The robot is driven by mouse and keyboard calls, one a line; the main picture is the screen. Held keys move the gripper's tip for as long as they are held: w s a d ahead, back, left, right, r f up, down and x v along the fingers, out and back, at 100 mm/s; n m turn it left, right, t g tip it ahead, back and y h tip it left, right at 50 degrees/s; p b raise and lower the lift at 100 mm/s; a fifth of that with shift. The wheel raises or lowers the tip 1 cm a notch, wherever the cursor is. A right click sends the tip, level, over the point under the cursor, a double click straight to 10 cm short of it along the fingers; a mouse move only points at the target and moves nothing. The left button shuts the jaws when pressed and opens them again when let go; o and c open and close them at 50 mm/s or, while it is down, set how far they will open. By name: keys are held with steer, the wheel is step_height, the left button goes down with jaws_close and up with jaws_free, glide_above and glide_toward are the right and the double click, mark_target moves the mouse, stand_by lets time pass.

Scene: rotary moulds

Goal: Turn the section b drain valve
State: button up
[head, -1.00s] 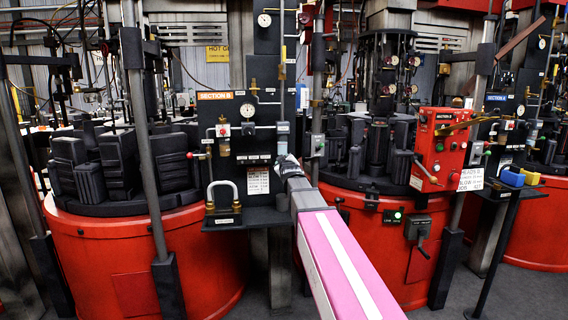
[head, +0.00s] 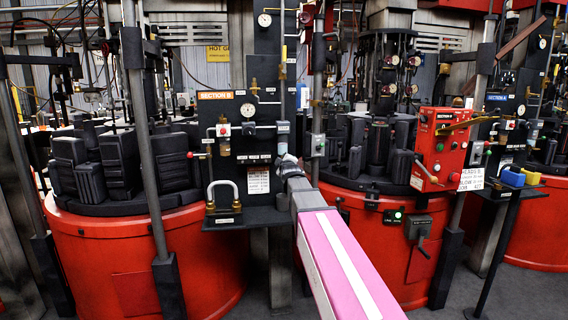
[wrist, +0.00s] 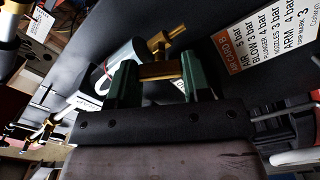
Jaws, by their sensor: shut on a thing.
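The black section B panel (head: 262,105) carries an orange and white "SECTION B" sign (head: 215,95). My gripper (head: 288,160) is at the panel's lower right, just below a grey cylinder (head: 283,128). In the wrist view, the two green fingers of my gripper (wrist: 160,78) are shut on a small brass bar, which I take for the drain valve's handle (wrist: 160,70). A brass fitting (wrist: 170,42) rises just beyond it. The grey cylinder (wrist: 124,58) lies behind the left finger. In the head view my gripper hides the valve.
A white card (head: 258,180) and a padlock-shaped grey shackle (head: 223,190) are on the panel left of my gripper. A red-handled lever (head: 198,155) sticks out farther left. A red control box (head: 440,148) stands to the right. Red mould bases (head: 150,265) flank the panel.

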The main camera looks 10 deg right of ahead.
steer(key=o, duration=0.9)
steer(key=shift+s, duration=0.1)
steer(key=s, duration=1)
steer(key=shift+s, duration=0.35)
